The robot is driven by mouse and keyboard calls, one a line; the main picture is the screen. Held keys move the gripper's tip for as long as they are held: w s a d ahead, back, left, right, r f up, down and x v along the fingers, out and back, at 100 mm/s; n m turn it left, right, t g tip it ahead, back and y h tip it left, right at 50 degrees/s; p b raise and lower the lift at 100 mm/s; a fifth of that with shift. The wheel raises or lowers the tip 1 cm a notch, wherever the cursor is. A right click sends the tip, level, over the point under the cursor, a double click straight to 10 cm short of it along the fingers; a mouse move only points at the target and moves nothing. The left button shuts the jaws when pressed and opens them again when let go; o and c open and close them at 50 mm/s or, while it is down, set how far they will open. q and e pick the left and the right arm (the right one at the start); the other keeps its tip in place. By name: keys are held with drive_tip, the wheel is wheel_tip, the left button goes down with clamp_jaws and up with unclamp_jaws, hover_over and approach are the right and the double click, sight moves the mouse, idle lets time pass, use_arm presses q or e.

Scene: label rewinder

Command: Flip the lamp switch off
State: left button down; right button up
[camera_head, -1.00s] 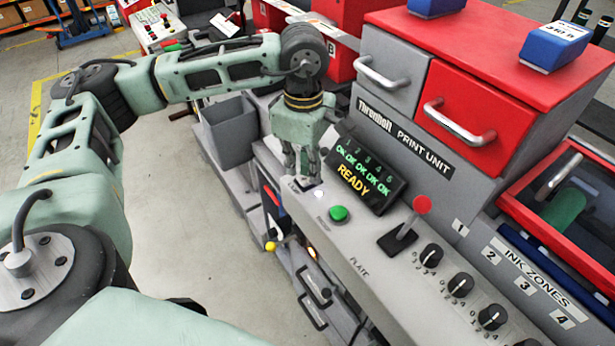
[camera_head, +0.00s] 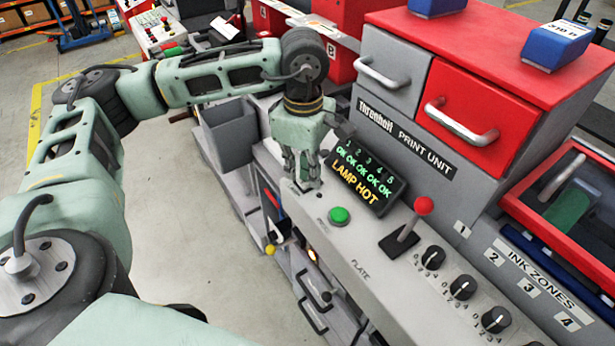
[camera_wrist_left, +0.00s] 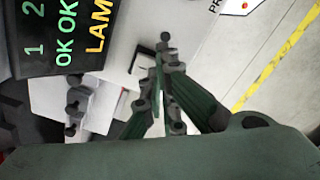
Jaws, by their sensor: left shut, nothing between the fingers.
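My left gripper (camera_head: 306,188) points down at the sloped grey console top (camera_head: 365,275), left of the green button (camera_head: 339,216). Its fingers are together and empty, with the tips at or close to the panel. They also show shut in the left wrist view (camera_wrist_left: 165,75). There, a small dark-framed fitting (camera_wrist_left: 139,62) on the panel, possibly the lamp switch, is partly hidden by the fingers. I cannot tell its position or whether the fingers touch it. The display (camera_head: 362,177) reads "LAMP HOT" in yellow under green OKs. My right gripper is out of view.
A red-knobbed lever (camera_head: 410,222) and several black dials (camera_head: 463,287) stand to the right on the console. Behind are a grey drawer (camera_head: 390,75) and a red drawer (camera_head: 473,112) with protruding handles. A grey bin (camera_head: 230,131) is at the left; open floor lies beyond.

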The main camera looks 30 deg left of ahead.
use_arm(q)
drive_tip(key=shift+r+p, duration=1.6)
drive_tip(key=shift+r, duration=1.75)
